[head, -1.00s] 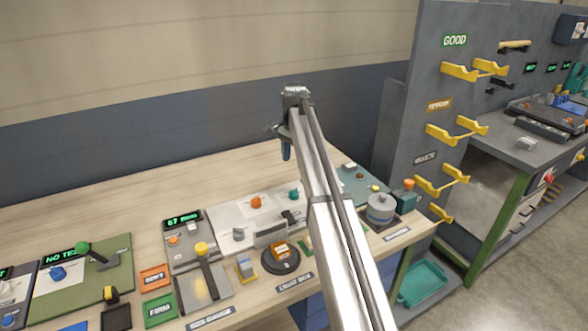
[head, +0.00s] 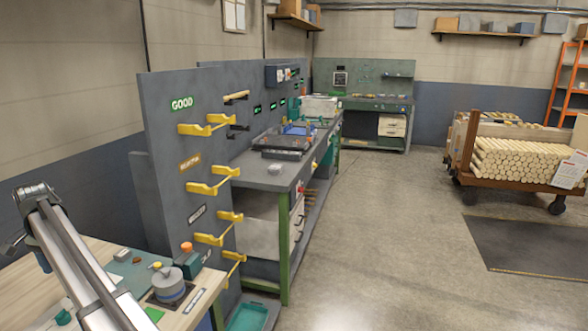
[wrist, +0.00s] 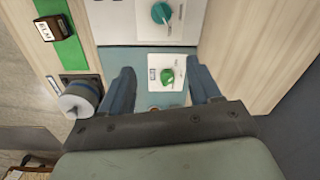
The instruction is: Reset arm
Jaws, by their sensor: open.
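My gripper (wrist: 160,92) is open in the wrist view, its two dark fingers apart with nothing between them. Below it is a bench with a teal mat (wrist: 124,58) and a small white panel with a green knob (wrist: 168,76). In the head view my silver arm (head: 75,260) reaches up from the lower left over the wooden bench (head: 205,300), and the gripper fingers are mostly hidden at the left edge.
A grey round device (head: 168,284) stands at the bench's right end. A grey board (head: 165,140) with yellow hooks (head: 208,188) rises beyond it. A cart of wooden rods (head: 515,162) stands at the right. The floor (head: 390,230) between is clear.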

